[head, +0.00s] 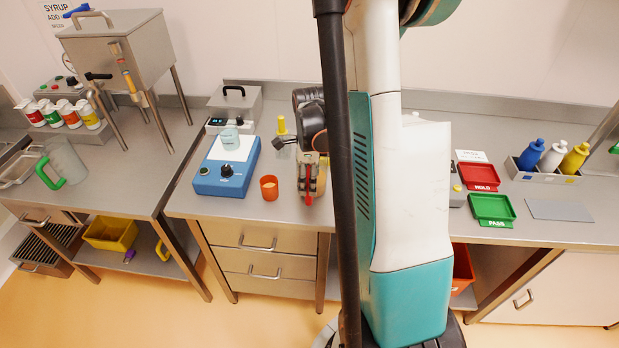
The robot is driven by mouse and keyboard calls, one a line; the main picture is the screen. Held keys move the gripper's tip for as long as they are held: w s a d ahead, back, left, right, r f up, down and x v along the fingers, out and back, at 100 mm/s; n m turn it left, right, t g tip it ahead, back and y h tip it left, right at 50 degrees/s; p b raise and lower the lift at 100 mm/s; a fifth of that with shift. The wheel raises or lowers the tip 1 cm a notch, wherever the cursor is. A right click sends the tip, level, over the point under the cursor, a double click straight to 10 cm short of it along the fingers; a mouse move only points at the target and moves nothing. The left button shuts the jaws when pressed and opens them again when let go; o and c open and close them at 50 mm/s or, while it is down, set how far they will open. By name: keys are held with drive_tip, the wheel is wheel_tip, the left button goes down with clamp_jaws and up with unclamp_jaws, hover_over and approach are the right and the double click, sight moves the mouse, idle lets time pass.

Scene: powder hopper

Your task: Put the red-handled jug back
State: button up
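A red part (309,188), perhaps a handle, shows on the middle bench beside a tan body (321,172). My dark column cuts off its right side, so I cannot tell if this is the red-handled jug. A clear jug with a green handle (68,162) stands on the left bench.
A blue device (226,165) with a beaker and an orange cup (269,187) stand left of the red part. A steel hopper (118,55) stands on the left bench. Red (477,176) and green (491,208) trays and several bottles (553,157) stand on the right.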

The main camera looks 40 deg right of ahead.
drive_tip(key=o, duration=0.3)
wheel_tip(320, 180, up, 12)
drive_tip(key=shift+d+r+p, duration=0.1)
drive_tip(key=shift+r+p, duration=0.05)
drive_tip(key=shift+p, duration=1.05)
